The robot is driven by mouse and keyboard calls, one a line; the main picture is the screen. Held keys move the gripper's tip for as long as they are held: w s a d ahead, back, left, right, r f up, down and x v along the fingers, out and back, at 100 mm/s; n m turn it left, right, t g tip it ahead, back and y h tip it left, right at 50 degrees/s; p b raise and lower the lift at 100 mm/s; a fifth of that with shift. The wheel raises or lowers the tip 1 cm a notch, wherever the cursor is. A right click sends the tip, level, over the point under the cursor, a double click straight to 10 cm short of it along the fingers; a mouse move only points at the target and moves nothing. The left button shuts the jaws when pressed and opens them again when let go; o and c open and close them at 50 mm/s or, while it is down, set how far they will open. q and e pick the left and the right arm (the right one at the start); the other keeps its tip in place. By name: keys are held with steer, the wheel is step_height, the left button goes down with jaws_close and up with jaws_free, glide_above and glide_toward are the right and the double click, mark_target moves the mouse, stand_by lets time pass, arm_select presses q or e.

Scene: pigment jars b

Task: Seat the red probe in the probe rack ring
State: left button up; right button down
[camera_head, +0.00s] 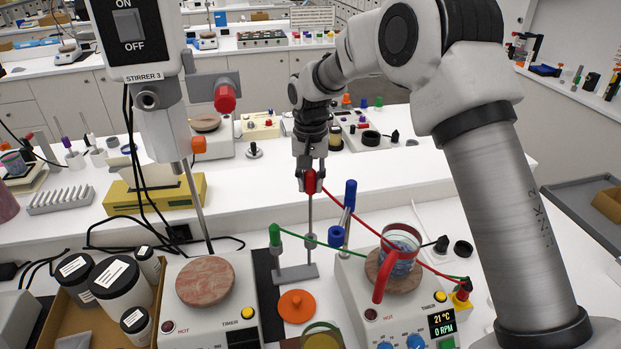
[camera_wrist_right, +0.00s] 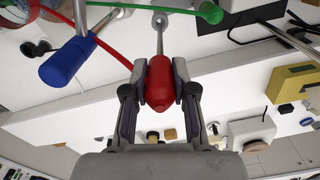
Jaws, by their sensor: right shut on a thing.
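The red probe (camera_head: 311,182) is upright in my right gripper (camera_head: 311,174), its thin metal shaft pointing down. In the right wrist view, the fingers (camera_wrist_right: 160,82) are shut on both sides of the red handle (camera_wrist_right: 159,85). The probe rack has a grey base (camera_head: 296,273) on the bench, below the probe. The shaft runs down in front of or into the rack; a round grey piece (camera_wrist_right: 160,19) shows around its lower end, but I cannot tell if this is the ring. A green-handled probe (camera_head: 275,235) stands at the rack's left. My left gripper is out of view.
A hotplate stirrer (camera_head: 400,310) at the right carries a beaker (camera_head: 404,243). A blue-handled piece (camera_head: 350,193) stands close right of the probe. Red and green cables (camera_head: 350,218) cross toward the right. An orange disc (camera_head: 297,306) lies in front of the rack; another hotplate (camera_head: 205,281) is left.

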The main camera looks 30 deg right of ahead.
mark_target(311, 234)
stand_by(0.6)
steer(key=shift+s+p, duration=0.1)
steer(key=shift+p, duration=0.25)
stand_by(0.4)
steer(key=shift+r+p, duration=0.1)
steer(key=shift+p, duration=0.3)
steer(key=shift+f+b, duration=3.1)
steer(key=shift+f, duration=4.25)
steer(key=c, duration=0.9)
jaws_free()
